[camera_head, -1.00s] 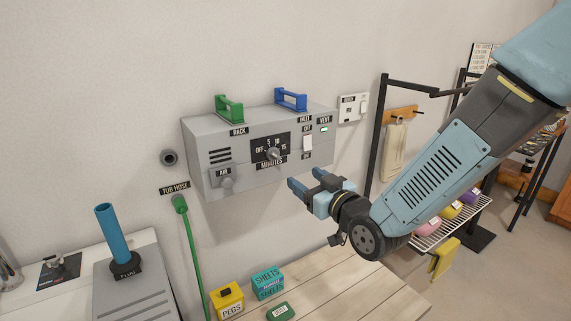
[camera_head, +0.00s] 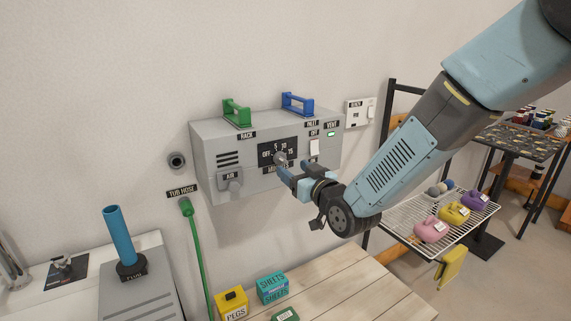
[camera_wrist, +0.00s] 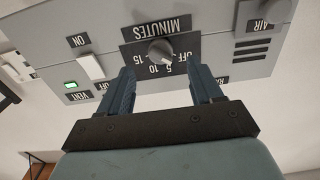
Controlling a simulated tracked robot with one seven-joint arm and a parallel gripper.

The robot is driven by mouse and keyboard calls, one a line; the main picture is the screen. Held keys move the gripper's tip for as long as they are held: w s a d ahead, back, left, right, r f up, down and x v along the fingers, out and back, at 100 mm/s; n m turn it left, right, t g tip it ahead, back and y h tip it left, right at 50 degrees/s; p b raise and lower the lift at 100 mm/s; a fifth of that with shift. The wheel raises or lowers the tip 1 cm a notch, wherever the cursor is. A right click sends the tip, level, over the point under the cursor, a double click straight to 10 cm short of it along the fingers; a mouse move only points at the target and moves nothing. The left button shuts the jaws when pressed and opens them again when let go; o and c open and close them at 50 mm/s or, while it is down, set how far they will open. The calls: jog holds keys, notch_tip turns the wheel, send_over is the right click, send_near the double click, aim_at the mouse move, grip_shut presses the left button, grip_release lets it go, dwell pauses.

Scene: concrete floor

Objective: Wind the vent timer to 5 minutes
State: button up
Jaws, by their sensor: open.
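The vent timer is a dark dial plate (camera_head: 264,154) marked OFF, 5, 10, 15 and MINUTES, on a grey wall box (camera_head: 208,152). Its round grey knob (camera_head: 280,159) also shows, upside down, in the wrist view (camera_wrist: 159,49). A pale mark on the knob points towards the OFF and 5 side; its exact reading is unclear. My gripper (camera_head: 292,176) is open and empty, just in front of the dial and slightly below it in the head view. In the wrist view its two fingertips (camera_wrist: 163,76) straddle the line to the knob, which sits beyond them, apparently untouched.
A white vent switch (camera_head: 314,147) and a lit green lamp (camera_head: 331,134) are right of the dial. The AIR knob (camera_head: 229,186) is lower left. A wooden table (camera_head: 345,280) lies below.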

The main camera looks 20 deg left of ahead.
aim_at(284, 162)
jog(key=shift+x, duration=2.75)
jog(key=c, duration=1.1)
